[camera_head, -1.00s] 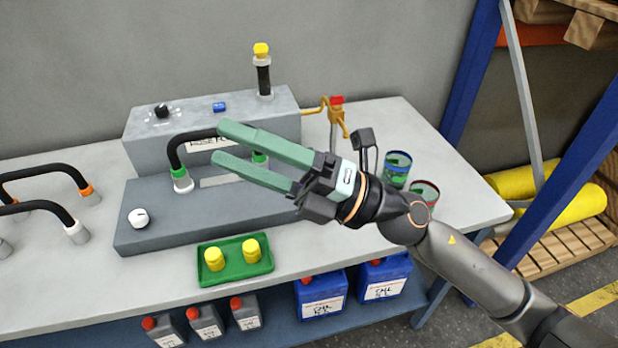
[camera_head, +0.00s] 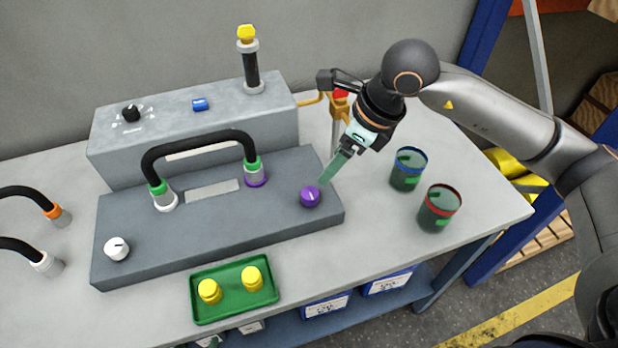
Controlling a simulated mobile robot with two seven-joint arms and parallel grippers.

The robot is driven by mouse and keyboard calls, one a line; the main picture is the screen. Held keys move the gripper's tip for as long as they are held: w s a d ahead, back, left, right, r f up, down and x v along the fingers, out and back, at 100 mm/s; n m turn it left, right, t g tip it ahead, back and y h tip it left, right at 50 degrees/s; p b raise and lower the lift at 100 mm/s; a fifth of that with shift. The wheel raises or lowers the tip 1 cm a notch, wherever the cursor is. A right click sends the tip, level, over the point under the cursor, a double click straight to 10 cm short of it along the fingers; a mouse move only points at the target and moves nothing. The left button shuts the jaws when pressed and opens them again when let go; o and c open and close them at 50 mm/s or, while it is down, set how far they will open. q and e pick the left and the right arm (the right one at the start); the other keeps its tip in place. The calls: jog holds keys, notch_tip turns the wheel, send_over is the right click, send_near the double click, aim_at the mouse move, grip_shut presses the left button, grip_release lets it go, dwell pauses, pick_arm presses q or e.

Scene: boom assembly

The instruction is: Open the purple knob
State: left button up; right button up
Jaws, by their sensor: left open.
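The purple knob (camera_head: 310,196) is a small round dial with a light mark, on the right end of the top of the low grey box (camera_head: 240,222). My left gripper (camera_head: 336,167) has green fingers that point down and left at the knob. The fingers are seen nearly edge-on, one behind the other, and the gripper is open. The tips are just above and to the right of the knob; I cannot tell whether they touch it. My right gripper is not in view.
A black hose (camera_head: 198,140) arches over the box between two green-ringed fittings. A white knob (camera_head: 116,248) is at its left end. A blue-rimmed cup (camera_head: 408,170) and a red-rimmed cup (camera_head: 440,208) stand to the right. A green tray (camera_head: 234,308) with yellow caps lies in front.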

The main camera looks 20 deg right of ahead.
aim_at(310, 192)
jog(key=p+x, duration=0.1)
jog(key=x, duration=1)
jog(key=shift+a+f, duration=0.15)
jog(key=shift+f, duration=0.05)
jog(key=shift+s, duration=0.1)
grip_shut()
